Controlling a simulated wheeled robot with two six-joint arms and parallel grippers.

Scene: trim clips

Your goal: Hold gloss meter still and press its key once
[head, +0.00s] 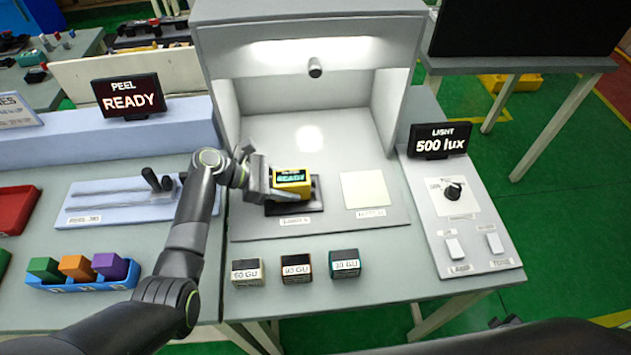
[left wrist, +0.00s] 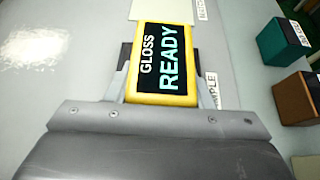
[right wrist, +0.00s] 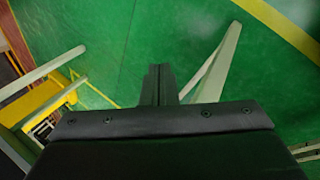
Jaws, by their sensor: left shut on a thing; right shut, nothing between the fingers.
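The yellow gloss meter (head: 291,183) stands on a dark sample plate (head: 310,203) inside the light booth. Its dark screen reads "GLOSS READY" in the left wrist view (left wrist: 162,58). My left gripper (head: 272,187) is shut on the meter, with one finger on each side of its body. No separate key can be made out on the meter's visible faces. My right gripper (right wrist: 160,75) is shut and empty, over the green floor in the right wrist view; a dark part at the bottom right of the head view may be its arm.
A pale square tile (head: 363,189) lies right of the meter. Blocks marked 60 GU (head: 247,272), 90 GU (head: 296,269) and 30 GU (head: 345,263) stand along the front. A panel with a knob (head: 453,191) is at right, and a peel jig (head: 120,200) at left.

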